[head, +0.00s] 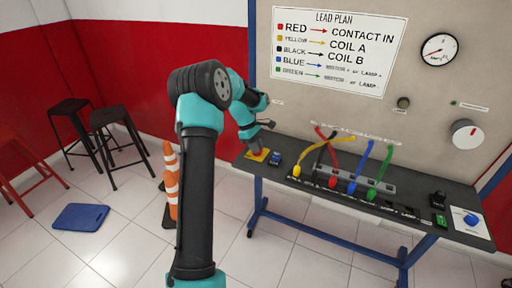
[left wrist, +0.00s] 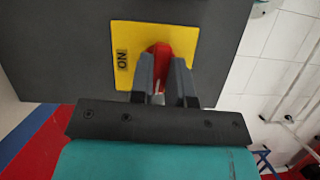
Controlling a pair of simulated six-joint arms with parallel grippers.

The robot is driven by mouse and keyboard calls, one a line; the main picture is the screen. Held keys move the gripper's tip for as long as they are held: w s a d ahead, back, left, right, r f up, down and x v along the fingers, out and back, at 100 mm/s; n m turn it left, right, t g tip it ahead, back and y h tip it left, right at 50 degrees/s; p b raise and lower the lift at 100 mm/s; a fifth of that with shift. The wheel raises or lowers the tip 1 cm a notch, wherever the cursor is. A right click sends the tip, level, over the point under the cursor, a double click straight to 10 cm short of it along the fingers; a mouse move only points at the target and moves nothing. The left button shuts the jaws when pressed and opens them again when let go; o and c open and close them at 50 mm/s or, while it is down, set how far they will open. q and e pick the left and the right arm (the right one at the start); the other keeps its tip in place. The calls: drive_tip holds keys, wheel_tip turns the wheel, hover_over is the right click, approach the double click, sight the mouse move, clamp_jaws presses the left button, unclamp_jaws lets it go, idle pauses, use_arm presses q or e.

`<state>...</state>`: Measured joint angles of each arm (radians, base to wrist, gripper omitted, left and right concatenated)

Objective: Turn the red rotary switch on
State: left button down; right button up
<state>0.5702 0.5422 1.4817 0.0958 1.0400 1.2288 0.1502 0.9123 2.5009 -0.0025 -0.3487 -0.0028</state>
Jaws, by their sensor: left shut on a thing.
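The red rotary switch (left wrist: 160,56) sits on a yellow plate (left wrist: 126,42) marked ON, in the left wrist view. In the head view the yellow plate (head: 249,156) lies at the left end of the dark bench, with the red switch (head: 257,151) on it. My left gripper (left wrist: 163,70) is shut on the red switch, one finger on each side of it; its fingers hide part of the knob. In the head view my left gripper (head: 257,140) reaches down onto the switch from above. My right gripper is not in view.
A blue switch (head: 276,158) stands just right of the yellow plate. Several coloured leads (head: 352,165) rise from a socket strip mid-bench. A grey panel with a lead plan (head: 333,47), gauge (head: 438,48) and dial (head: 465,134) stands behind. An orange cone (head: 171,188) stands left on the floor.

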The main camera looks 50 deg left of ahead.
use_arm(q)
drive_tip(key=m+g, duration=0.1)
drive_tip(key=m, duration=0.2)
drive_tip(key=shift+w+f+m, duration=0.1)
drive_tip(key=shift+m, duration=0.2)
drive_tip(key=m+g, duration=0.2)
drive_tip(key=m, duration=0.2)
drive_tip(key=shift+d+m, duration=0.1)
drive_tip(key=shift+m, duration=0.2)
drive_tip(key=m, duration=0.2)
drive_tip(key=m+g+y, duration=0.1)
drive_tip(key=m, duration=0.1)
drive_tip(key=shift+w+m+g, duration=0.1)
drive_tip(key=shift+m+g, duration=0.2)
drive_tip(key=shift+d+m+g+y, duration=0.15)
drive_tip(key=shift+m+y, duration=0.25)
drive_tip(key=shift+m, duration=0.7)
drive_tip(key=shift+a+m+g+y, duration=0.1)
drive_tip(key=shift+m+g+y, duration=0.25)
drive_tip(key=shift+m, duration=0.75)
drive_tip(key=shift+f, duration=0.1)
drive_tip(key=c, duration=1.1)
unclamp_jaws()
